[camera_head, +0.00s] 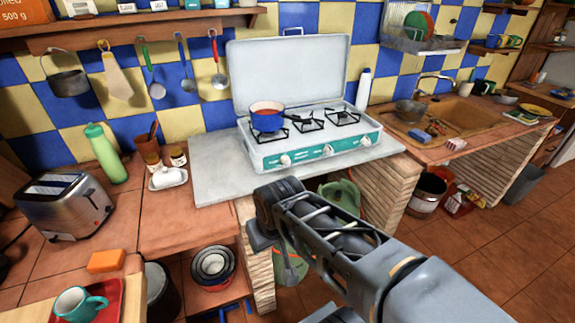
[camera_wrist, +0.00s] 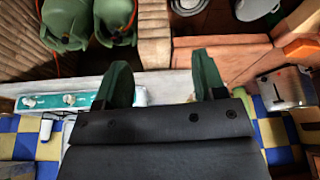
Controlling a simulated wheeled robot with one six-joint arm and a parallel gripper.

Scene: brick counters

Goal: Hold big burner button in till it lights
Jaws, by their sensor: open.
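A white camping stove (camera_head: 310,137) with a raised lid stands on the pale counter slab. Its teal front panel (camera_head: 312,150) carries three light knobs: left (camera_head: 285,159), middle (camera_head: 339,146) and right (camera_head: 366,140). I cannot tell which serves the big burner. A blue pot (camera_head: 268,119) stands on the left burner; no flame shows. In the wrist view, upside down, part of the teal panel (camera_wrist: 75,101) shows left of my fingers. My gripper (camera_wrist: 163,80) is open and empty, apart from the knobs. In the head view it is at the counter's front edge, fingertips hardly visible.
Green gas cylinders (camera_wrist: 65,20) stand under the counter. A white bottle (camera_head: 364,90) stands right of the stove. The slab (camera_head: 213,165) left of the stove is clear.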

